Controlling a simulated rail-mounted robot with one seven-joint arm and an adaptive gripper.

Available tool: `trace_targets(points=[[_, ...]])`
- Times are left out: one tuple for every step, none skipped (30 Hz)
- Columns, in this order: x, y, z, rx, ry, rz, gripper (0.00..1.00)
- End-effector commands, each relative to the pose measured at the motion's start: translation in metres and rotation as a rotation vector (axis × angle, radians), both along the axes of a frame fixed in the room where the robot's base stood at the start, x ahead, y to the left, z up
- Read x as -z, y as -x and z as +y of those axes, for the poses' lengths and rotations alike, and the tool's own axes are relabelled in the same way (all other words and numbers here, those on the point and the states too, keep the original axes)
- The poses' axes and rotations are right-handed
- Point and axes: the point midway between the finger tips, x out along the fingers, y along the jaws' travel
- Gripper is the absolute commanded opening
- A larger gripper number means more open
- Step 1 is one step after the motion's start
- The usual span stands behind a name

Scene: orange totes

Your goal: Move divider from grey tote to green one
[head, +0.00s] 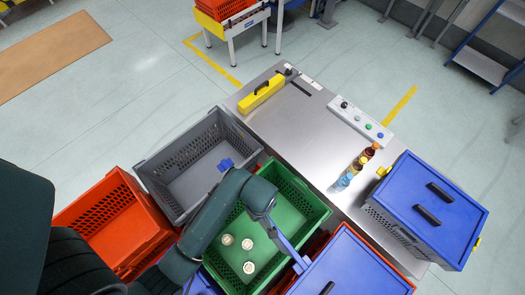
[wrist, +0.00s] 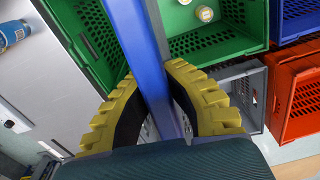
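The blue divider (wrist: 146,50) is a long flat bar between the yellow ribbed fingers of my gripper (wrist: 160,100) in the wrist view. The fingers press on it from both sides. In the head view, the divider (head: 289,248) slants over the right part of the green tote (head: 312,213), and my arm hides the fingers. Whether it touches the tote cannot be told.
Orange totes (head: 118,183) stand left of the grey tote. Blue-lidded totes (head: 432,210) stand at right and front.

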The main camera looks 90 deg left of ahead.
Motion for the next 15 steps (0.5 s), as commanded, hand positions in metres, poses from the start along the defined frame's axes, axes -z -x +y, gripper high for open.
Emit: trace_targets(points=[[-0.001,0.006,0.002,-0.059,-0.001,-0.001,0.00],[-0.001,0.008,0.002,-0.085,-0.001,-0.001,0.00],[-0.001,0.010,0.003,-0.107,-0.002,-0.002,0.00],[0.000,0.011,0.002,-0.115,-0.001,-0.001,0.00],[0.002,0.011,0.002,-0.117,-0.001,-0.001,0.00],[0.004,0.011,0.002,-0.117,0.001,-0.001,0.00],[0.007,0.011,0.002,-0.115,0.001,-0.001,0.00],[0.010,0.011,0.002,-0.115,0.001,-0.001,0.00],[0.014,0.011,0.002,-0.114,0.001,-0.001,0.00],[0.018,0.011,0.002,-0.113,0.002,0.001,0.00],[0.023,0.011,0.002,-0.113,0.001,0.000,0.00],[0.028,0.010,0.002,-0.113,0.001,0.000,0.00],[0.032,0.010,0.002,-0.112,0.001,-0.001,0.00],[0.036,0.010,0.002,-0.112,0.001,0.000,0.00],[0.041,0.010,0.002,-0.112,0.001,-0.001,0.00]])
